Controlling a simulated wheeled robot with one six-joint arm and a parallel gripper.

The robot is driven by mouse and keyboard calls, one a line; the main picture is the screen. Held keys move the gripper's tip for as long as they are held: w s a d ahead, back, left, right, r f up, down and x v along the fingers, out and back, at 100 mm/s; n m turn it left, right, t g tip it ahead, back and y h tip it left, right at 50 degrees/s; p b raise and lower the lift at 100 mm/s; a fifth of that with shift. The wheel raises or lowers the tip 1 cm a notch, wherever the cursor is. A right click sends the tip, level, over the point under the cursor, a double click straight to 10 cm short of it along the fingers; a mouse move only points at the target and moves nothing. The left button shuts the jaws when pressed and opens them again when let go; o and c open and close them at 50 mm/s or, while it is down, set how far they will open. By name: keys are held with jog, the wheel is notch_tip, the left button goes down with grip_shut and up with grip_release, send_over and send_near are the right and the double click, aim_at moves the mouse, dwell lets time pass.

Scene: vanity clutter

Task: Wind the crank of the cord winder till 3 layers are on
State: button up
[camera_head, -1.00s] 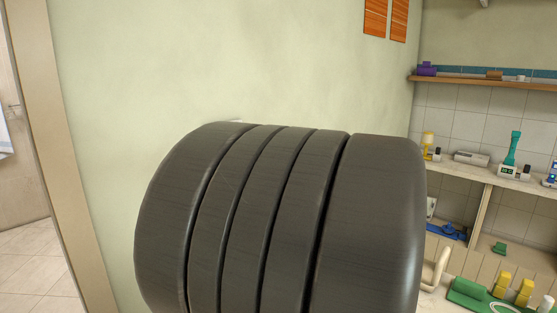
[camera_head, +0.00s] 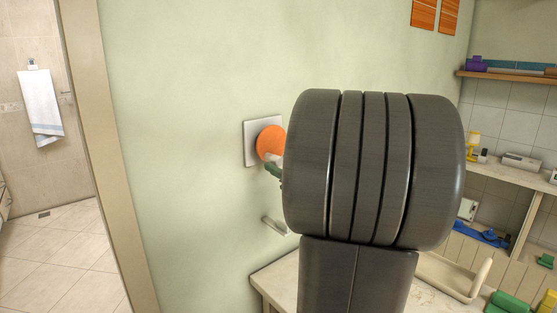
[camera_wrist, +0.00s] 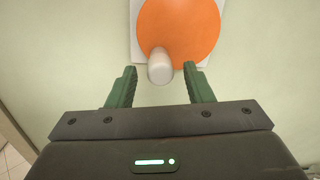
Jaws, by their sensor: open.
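The cord winder shows as an orange disc (camera_head: 270,142) on a pale square plate (camera_head: 250,155) fixed to the wall. In the wrist view the orange disc (camera_wrist: 185,25) fills the top middle, with a whitish rounded crank knob (camera_wrist: 160,68) at its lower left edge. My gripper (camera_wrist: 160,78) is open, with one green finger on each side of the knob's lower end. Whether a finger touches the knob I cannot tell. In the head view one green finger (camera_head: 273,170) shows just below the disc; the rest is behind my dark arm. No cord layers can be made out.
A pale bar-like handle (camera_head: 273,226) is on the wall below the winder. A counter (camera_head: 277,281) with a beige tray (camera_head: 450,275) lies below right. Shelves with small items stand at the right. A doorway opens at the left.

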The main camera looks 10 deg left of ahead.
jog(key=shift+x, duration=1.25)
jog(key=c, duration=1)
jog(key=shift+w+f, duration=0.1)
jog(key=shift+f, duration=0.05)
